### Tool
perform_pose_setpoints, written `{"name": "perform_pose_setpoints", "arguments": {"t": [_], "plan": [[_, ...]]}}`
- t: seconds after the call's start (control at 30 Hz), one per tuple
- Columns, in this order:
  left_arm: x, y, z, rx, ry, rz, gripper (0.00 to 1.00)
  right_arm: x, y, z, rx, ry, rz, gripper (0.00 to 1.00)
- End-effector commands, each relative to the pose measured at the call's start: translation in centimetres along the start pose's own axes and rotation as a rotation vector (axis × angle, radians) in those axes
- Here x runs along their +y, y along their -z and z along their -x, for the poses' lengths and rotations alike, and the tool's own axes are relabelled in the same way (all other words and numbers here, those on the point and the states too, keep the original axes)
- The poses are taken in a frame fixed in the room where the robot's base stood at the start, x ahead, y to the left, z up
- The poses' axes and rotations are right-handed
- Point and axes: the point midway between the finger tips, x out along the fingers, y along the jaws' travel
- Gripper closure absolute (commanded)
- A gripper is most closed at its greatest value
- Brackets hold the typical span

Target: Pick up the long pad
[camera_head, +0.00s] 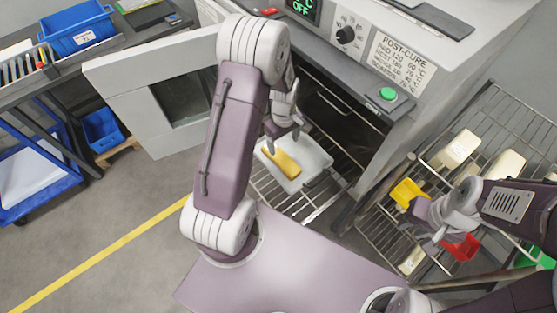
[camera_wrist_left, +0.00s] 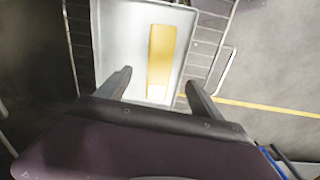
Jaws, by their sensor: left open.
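The long pad (camera_head: 281,164) is a yellow strip lying in a pale, shallow tray (camera_head: 316,160) on a wire rack pulled out at the oven's open front. In the left wrist view the pad (camera_wrist_left: 162,58) runs lengthwise in the tray (camera_wrist_left: 120,40), with a paler patch at its near end. My left gripper (camera_head: 284,136) is open above the pad and tray. In the left wrist view its fingers (camera_wrist_left: 155,82) are spread, with the pad's near end between them in the picture and nothing held. My right gripper (camera_head: 432,214) is at the right, by the wire shelf; its finger opening is unclear.
The oven door (camera_head: 165,95) stands open to the left. A wire shelf (camera_head: 490,125) at the right holds cream blocks (camera_head: 457,149), a yellow piece (camera_head: 407,192) and a red bin (camera_head: 463,247). A blue bin (camera_head: 78,28) sits on the left bench. The floor at lower left is clear.

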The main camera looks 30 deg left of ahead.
Motion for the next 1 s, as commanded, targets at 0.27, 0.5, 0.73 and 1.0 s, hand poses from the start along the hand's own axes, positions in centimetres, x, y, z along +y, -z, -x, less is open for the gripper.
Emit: {"name": "perform_pose_setpoints", "arguments": {"t": [0.27,0.5,0.73,1.0], "plan": [[-0.2,1.3,-3.5,-0.013,0.023,0.117,0.24,0.0,-0.1,-0.8,0.000,0.000,0.000,0.69],[-0.3,1.2,-6.8,-0.014,0.024,0.114,0.24,0.0,-0.1,-0.7,0.000,0.000,0.000,0.69],[-0.2,1.2,-8.2,-0.014,0.025,0.113,0.24,0.0,0.0,-0.5,0.000,0.000,0.000,0.69],[-0.2,1.2,-12.2,-0.013,0.023,0.112,0.24,0.0,0.0,-0.3,0.000,0.000,0.000,0.69]]}}
